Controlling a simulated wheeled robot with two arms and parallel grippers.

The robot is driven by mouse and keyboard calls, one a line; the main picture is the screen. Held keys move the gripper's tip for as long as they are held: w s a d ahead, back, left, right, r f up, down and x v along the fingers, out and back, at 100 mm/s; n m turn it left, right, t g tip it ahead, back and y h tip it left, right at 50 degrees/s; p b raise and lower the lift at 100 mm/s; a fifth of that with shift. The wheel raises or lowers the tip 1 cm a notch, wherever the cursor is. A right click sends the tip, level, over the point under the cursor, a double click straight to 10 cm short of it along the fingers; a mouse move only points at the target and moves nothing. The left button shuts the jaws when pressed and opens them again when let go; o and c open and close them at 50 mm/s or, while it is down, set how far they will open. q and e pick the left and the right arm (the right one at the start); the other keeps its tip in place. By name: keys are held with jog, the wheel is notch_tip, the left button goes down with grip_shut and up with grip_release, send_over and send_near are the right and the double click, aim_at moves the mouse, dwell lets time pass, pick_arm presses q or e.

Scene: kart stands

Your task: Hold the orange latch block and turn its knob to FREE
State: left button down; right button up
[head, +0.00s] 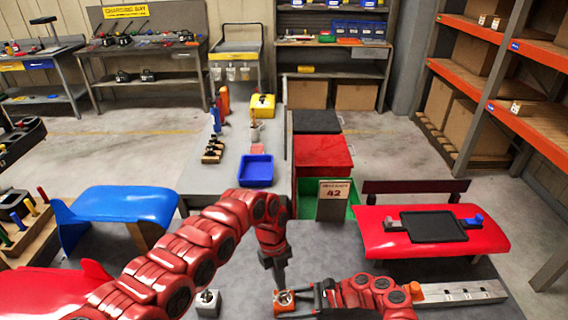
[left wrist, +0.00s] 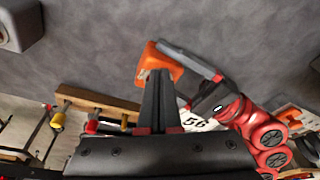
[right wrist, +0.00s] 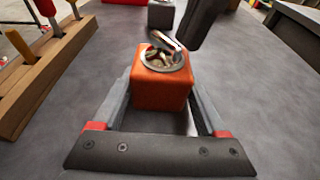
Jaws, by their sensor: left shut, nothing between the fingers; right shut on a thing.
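The orange latch block (head: 284,306) stands upright on the grey table at the bottom of the head view. In the right wrist view the block (right wrist: 160,92) sits between the fingers of my right gripper (right wrist: 160,108), which is shut on its sides. A silver round knob with a raised bar (right wrist: 166,56) is on its top; its setting is not readable. My left gripper (head: 282,286) points down over the block, shut and empty. Its dark tip (right wrist: 192,42) is close by the knob's bar; I cannot tell whether they touch. In the left wrist view the closed fingers (left wrist: 158,78) hide the knob.
A grey block (head: 208,303) stands on the table left of the orange block. A metal rail (head: 455,292) lies to the right, beyond my right arm. A wooden rack with coloured handles (right wrist: 38,70) is at the left in the right wrist view.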

pick_arm(q)
jog(key=shift+w+d, duration=0.1)
jog(key=shift+d, duration=0.05)
dwell(0.5)
jog(key=shift+w, duration=0.4)
jog(key=shift+r, duration=0.15)
jog(key=v, duration=0.3)
jog(key=s+v, duration=0.1)
jog(key=v, duration=0.1)
jog(key=shift+d+r, duration=0.2)
jog(key=shift+r, duration=0.2)
